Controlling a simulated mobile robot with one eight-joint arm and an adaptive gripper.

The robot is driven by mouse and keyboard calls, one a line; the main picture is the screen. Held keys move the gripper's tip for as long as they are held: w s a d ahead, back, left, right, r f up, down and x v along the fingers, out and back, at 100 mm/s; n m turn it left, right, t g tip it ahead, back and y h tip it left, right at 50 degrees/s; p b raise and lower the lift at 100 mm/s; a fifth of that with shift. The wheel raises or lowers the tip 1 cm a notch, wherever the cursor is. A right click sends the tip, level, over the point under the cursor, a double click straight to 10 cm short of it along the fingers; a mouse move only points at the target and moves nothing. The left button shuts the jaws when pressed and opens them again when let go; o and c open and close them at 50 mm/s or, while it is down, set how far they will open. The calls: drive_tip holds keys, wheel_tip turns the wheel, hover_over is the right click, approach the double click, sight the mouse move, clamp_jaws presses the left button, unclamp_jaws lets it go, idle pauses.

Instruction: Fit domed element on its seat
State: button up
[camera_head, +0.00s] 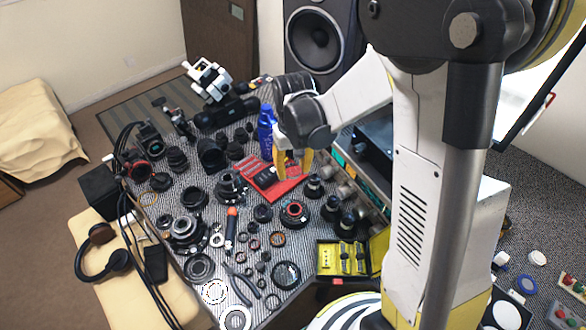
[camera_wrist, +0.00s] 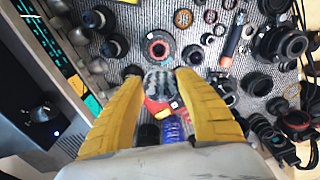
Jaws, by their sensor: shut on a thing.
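My gripper (camera_head: 293,170) is over the right part of the red tray, with its yellow fingers pointing down. In the wrist view my gripper (camera_wrist: 159,78) is shut on a clear, rounded glass piece, which I take to be the domed element (camera_wrist: 160,83). The mat's stripes show distorted through it. I cannot make it out in the head view. A black ring-shaped part with a reddish inner ring (camera_head: 294,213), possibly the seat, lies on the mat in front of the tray. It also shows just beyond the fingertips in the wrist view (camera_wrist: 158,33), apart from the glass.
The red tray (camera_head: 285,188) holds dark items. A blue bottle (camera_head: 266,134) stands behind it. Black lens barrels (camera_head: 331,208) stand to the right, near a yellow case (camera_head: 328,262).

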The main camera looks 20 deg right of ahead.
wheel_tip(320, 180, down, 5)
drive_tip(key=b, duration=0.5)
drive_tip(key=m, duration=1.5)
hover_over(293, 211)
wheel_tip(293, 211, down, 5)
drive_tip(key=shift+d, duration=0.1)
drive_tip(key=shift+f+b, duration=2.05)
drive_tip(key=shift+f, duration=0.9)
drive_tip(key=shift+f+b, duration=0.25)
drive_tip(key=shift+b, duration=0.1)
drive_tip(key=shift+r, duration=0.25)
drive_tip(key=shift+f+b, duration=0.15)
drive_tip(key=shift+b, duration=0.3)
drive_tip(key=o, duration=1.5)
